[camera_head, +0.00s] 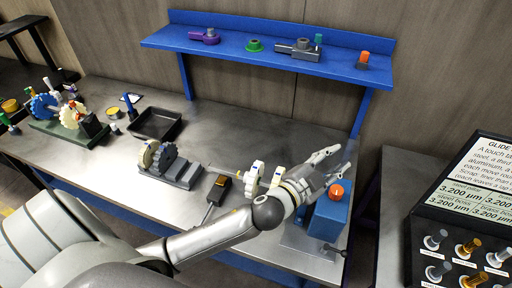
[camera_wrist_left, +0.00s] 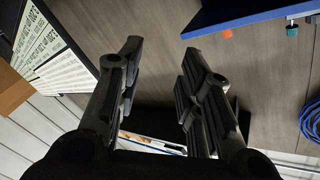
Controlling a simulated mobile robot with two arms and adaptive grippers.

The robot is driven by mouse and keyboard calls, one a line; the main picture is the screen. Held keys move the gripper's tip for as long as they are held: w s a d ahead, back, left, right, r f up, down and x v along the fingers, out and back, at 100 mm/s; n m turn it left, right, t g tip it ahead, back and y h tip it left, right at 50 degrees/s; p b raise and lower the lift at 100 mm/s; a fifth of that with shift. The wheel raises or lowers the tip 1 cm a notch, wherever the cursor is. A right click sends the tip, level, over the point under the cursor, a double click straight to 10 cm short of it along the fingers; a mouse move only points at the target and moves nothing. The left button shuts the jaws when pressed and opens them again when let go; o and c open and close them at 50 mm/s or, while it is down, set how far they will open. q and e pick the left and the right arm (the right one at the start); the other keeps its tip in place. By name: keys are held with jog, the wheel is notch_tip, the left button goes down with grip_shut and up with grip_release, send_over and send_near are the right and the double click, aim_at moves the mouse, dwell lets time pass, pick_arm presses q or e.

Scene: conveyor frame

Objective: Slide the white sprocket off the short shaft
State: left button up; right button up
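Two white toothed wheels stand upright close together near the table's middle right; the nearer-left white wheel (camera_head: 256,174) has a thin shaft (camera_head: 224,171) reaching left from it. Another whitish toothed wheel (camera_head: 74,114) stands on a green base at the far left. I cannot tell which of these is the task's white sprocket, and no short shaft end shows clearly. My left gripper (camera_head: 338,163) is right of the middle wheels, apart from them, pointing right above the table. Its two fingers are spread and empty in the left wrist view (camera_wrist_left: 158,95). My right gripper is not in view.
A blue block with an orange knob (camera_head: 336,191) stands beside my left gripper. A grey stepped block (camera_head: 184,174) carries a grey gear. A black tray (camera_head: 156,125) sits behind. A blue shelf (camera_head: 270,50) overhangs the back; a dark display panel (camera_head: 462,215) stands at right.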

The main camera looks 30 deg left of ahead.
pick_arm(q)
jog(key=s+d+r+m+g+h, duration=0.1)
jog(key=d+r+m+g+h, duration=0.3)
jog(key=d+r+m+h, duration=0.6)
jog(key=m+g+y+p, duration=0.2)
jog(key=m+g+y, duration=1.05)
jog(key=y, duration=0.25)
send_over(254, 167)
jog(key=shift+g, duration=0.35)
jog(key=f, duration=1.5)
jog(key=shift+d+f, duration=0.25)
jog(key=shift+f, duration=0.05)
jog(key=shift+a, duration=0.15)
notch_tip(254, 167, down, 8)
jog(key=b, duration=0.5)
jog(key=shift+f, duration=0.2)
jog(key=shift+r, duration=0.25)
jog(key=shift+c, duration=0.9)
grip_shut()
